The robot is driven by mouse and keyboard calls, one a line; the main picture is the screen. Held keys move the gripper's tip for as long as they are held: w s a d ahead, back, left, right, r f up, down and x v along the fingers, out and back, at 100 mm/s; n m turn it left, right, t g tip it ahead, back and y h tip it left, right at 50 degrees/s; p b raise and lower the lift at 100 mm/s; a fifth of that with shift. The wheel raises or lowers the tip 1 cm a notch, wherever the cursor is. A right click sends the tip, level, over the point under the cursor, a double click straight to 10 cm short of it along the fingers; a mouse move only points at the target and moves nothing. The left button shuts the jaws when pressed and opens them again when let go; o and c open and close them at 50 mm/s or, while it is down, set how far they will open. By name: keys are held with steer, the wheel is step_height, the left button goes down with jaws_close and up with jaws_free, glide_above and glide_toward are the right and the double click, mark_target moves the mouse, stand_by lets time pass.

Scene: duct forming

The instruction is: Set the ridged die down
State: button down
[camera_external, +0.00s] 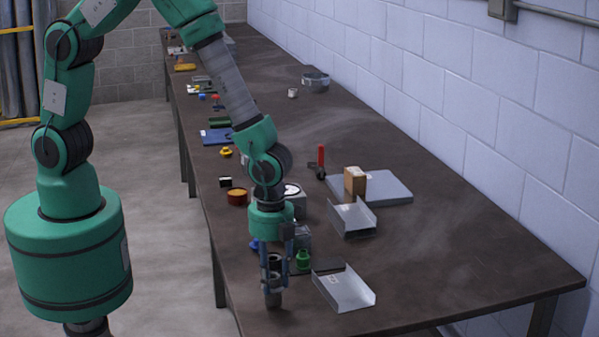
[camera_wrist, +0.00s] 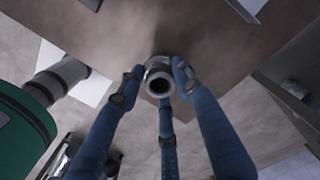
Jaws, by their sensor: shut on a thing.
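The ridged die (camera_external: 273,298) is a dark grey, short cylinder at the near left end of the table. My gripper (camera_external: 273,284) points down with its blue fingers closed around the die. In the wrist view the die (camera_wrist: 158,76) shows end-on as a grey ring with a dark hole, between the blue fingers of my gripper (camera_wrist: 158,88). The die's lower end is at or just above the tabletop; I cannot tell whether it touches. The ridges are too small to make out.
A small green object (camera_external: 303,261) stands just right of my gripper. A bent metal channel (camera_external: 345,290) lies further right, another (camera_external: 352,219) behind it. A brown block (camera_external: 355,181) and grey plate (camera_external: 390,187) are farther back. The table's (camera_external: 480,270) right side is clear.

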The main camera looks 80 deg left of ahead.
steer(key=shift+f, duration=0.5)
steer(key=shift+f, duration=0.15)
steer(key=c, duration=1.2)
jaws_free()
step_height(320, 180, up, 12)
steer(key=p, duration=0.1)
steer(key=shift+r, duration=0.2)
